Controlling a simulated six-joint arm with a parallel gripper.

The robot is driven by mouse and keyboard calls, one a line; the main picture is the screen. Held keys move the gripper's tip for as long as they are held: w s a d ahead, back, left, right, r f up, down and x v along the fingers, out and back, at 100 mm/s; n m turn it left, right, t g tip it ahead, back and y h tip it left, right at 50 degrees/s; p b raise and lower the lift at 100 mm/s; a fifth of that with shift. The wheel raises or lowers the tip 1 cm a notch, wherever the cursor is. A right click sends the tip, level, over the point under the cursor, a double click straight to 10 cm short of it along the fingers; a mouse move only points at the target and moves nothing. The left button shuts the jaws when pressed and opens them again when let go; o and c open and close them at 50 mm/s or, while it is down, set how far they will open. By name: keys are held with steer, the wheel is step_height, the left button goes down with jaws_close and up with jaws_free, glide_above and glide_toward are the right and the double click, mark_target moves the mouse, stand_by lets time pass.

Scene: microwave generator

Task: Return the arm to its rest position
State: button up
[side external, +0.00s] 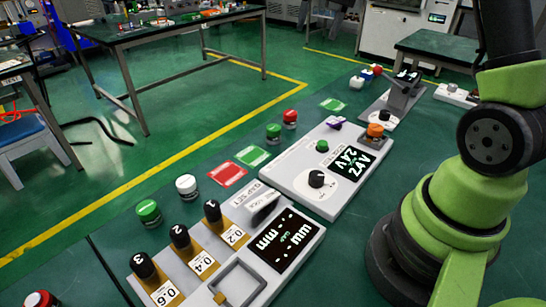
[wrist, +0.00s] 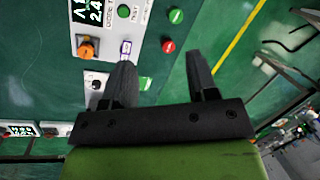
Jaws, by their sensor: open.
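My gripper (wrist: 160,60) shows in the wrist view with its two dark fingers spread apart and nothing between them. It is above the green table, with the panel to its left in that view. The side external view shows my green arm at the right, but my gripper is out of that frame. The panel with the "2.4V" display (side external: 353,162) stands on the table and carries a black dial (side external: 317,179), an orange knob (side external: 375,131) and a purple switch (side external: 335,122).
A second panel with a display (side external: 285,240) and black-capped cylinders (side external: 180,236) stands at the front. Loose red, green and white buttons (side external: 187,186) lie along the table's left side. A grey fixture (side external: 402,92) stands near the far end. Another workbench (side external: 165,32) is beyond the floor line.

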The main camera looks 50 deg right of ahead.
steer(key=s+a+r+n+t+h, duration=0.1)
steer(key=s+a+r+n+t, duration=0.3)
steer(key=s+a, duration=0.6)
steer(key=s+a+f+n+t, duration=0.1)
steer(key=s+a+n, duration=0.2)
steer(key=s+a, duration=0.2)
steer(key=s, duration=0.2)
steer(key=shift+s+a+f+n+t+y, duration=0.15)
steer(key=shift+s+f+n+t+y, duration=0.15)
steer(key=shift+s+n, duration=0.1)
